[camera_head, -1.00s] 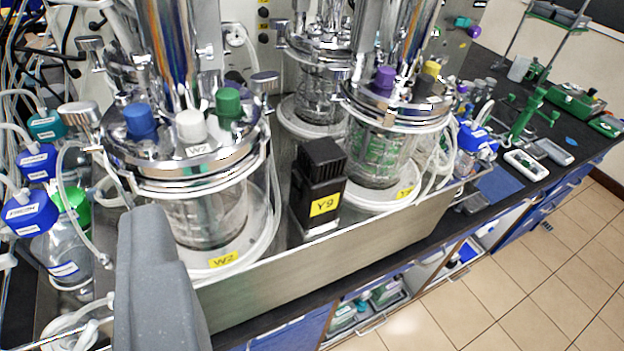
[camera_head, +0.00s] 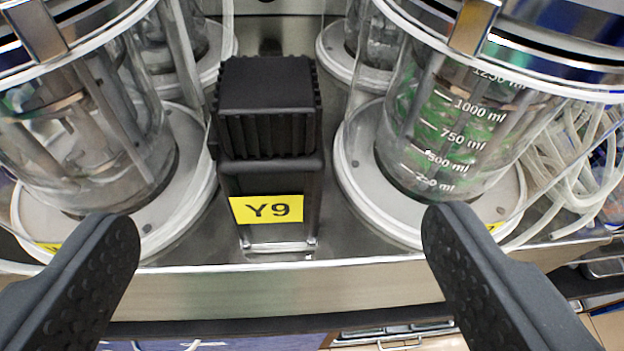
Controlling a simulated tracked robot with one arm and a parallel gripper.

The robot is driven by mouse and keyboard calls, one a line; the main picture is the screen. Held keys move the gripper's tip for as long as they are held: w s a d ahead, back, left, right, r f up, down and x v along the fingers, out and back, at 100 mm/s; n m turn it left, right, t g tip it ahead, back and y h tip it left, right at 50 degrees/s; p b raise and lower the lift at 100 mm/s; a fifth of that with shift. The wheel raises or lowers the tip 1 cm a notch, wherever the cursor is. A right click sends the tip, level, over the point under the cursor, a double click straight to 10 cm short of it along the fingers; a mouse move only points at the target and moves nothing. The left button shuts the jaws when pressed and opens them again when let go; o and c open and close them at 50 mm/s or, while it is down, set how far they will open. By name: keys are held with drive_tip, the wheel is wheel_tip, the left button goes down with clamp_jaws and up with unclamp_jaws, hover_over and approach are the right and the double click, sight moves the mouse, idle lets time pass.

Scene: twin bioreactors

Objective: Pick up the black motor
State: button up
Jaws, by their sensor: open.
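The black motor (camera_head: 268,130) stands upright on the metal tray between two glass vessels. It has a ribbed black top and a yellow label reading Y9 on its front. My gripper (camera_head: 282,235) is open, with one dark textured finger at the lower left and the other at the lower right. The motor shows in the gap between the fingers, a little left of the middle and beyond the tips. Nothing is held, and no finger appears to touch the motor.
A glass vessel (camera_head: 75,140) stands close on the motor's left, and another (camera_head: 445,130) with volume marks on its right, both on white round bases. Clear tubing (camera_head: 570,165) hangs at the right. The tray's front wall (camera_head: 290,290) runs across below the motor.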

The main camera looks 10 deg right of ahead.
sight(283, 142)
drive_tip(key=p+x, duration=0.2)
drive_tip(key=x, duration=0.6)
drive_tip(key=shift+w+f+p, duration=0.1)
drive_tip(key=shift+p, duration=0.3)
drive_tip(key=shift+a+f+p+x, duration=0.15)
drive_tip(key=shift+p+x, duration=0.1)
drive_tip(key=shift+x, duration=0.7)
drive_tip(key=shift+a+p+x, duration=0.2)
drive_tip(key=shift+x, duration=0.7)
drive_tip(key=shift+a+f+p+x, duration=0.15)
drive_tip(key=shift+p+x, duration=0.1)
drive_tip(key=shift+x, duration=0.7)
drive_tip(key=shift+r, duration=0.1)
clamp_jaws()
